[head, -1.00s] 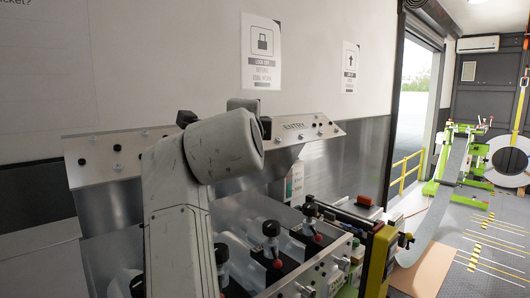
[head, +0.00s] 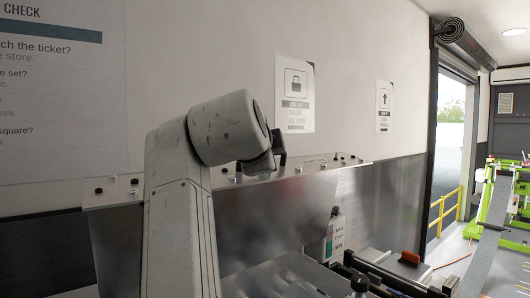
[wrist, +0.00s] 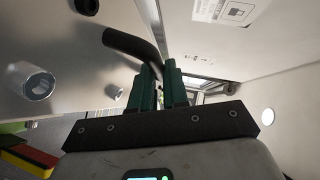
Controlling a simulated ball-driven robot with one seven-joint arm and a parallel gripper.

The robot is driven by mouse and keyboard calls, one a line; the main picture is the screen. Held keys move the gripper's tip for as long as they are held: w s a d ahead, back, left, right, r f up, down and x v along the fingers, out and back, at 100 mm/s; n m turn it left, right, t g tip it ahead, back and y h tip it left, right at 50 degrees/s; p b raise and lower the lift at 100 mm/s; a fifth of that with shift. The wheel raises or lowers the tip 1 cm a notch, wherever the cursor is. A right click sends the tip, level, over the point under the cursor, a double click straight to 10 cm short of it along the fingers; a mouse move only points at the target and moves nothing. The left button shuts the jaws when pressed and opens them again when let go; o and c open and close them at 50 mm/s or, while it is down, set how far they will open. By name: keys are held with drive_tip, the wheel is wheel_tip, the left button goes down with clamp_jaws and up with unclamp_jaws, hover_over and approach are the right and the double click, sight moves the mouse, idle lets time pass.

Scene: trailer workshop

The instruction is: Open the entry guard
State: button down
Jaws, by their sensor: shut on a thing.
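The entry guard (head: 270,215) is a shiny sheet-metal cover, with a bolted top strip (head: 315,165), across the machine in the head view. The strip appears narrow and foreshortened, and its lettering cannot be read. In the wrist view a pale panel (wrist: 75,55), probably the guard, fills the left side. A black curved handle (wrist: 130,42) runs from there to between the green fingers of my gripper (wrist: 158,88). My gripper is shut on this handle.
Machine parts with black rods (head: 365,270) show below the guard at right. The wall with posters (head: 295,95) is close behind. A yellow railing (head: 445,212) and green machine (head: 490,215) lie farther right.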

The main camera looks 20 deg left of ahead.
drive_tip(key=c, duration=1.1)
unclamp_jaws()
drive_tip(key=b+v, duration=0.4)
drive_tip(key=v, duration=0.6)
drive_tip(key=shift+s, duration=0.4)
